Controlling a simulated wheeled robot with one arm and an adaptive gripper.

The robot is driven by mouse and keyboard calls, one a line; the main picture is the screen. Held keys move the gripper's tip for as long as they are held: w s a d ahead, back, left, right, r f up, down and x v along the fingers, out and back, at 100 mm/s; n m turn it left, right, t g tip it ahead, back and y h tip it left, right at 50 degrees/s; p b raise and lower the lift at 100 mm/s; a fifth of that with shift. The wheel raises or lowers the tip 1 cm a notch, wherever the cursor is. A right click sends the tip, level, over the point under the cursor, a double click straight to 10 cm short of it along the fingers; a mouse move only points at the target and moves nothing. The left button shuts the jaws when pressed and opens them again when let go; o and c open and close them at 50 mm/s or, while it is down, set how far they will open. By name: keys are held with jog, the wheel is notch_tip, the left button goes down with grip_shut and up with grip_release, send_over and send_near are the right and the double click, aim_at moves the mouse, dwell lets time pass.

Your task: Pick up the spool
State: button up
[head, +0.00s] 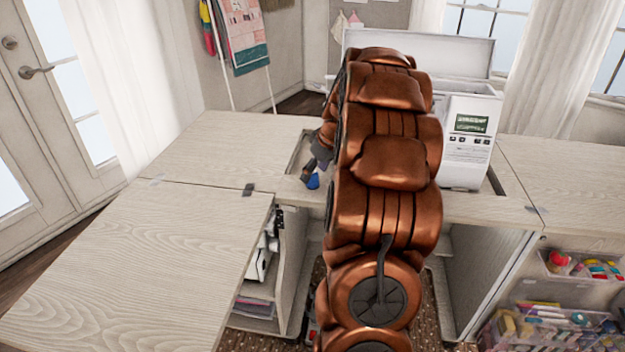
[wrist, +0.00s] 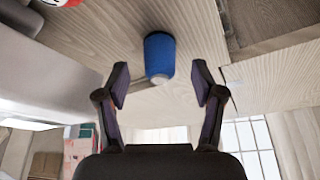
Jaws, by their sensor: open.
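A blue spool (wrist: 160,57) is on the pale wood surface in the wrist view, between the tips of my gripper (wrist: 160,82) and a little beyond them. There is a visible gap to the finger on each side. In the head view the spool (head: 313,181) shows as a small blue patch on the cabinet top, just left of my arm. The dark fingers of my gripper (head: 316,164) are close to it there. My gripper is open and empty; most of it is hidden behind my arm in the head view.
A white sewing machine (head: 469,140) stands right of my arm in the cabinet top. A red and white object (wrist: 62,3) is at the top left of the wrist view. The left leaf (head: 150,265) is bare. Clear bins (head: 580,265) hang at the right.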

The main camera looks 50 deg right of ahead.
jog(key=shift+x, duration=1.1)
jog(key=shift+c, duration=0.4)
jog(key=c, duration=0.9)
jog(key=shift+r, duration=0.15)
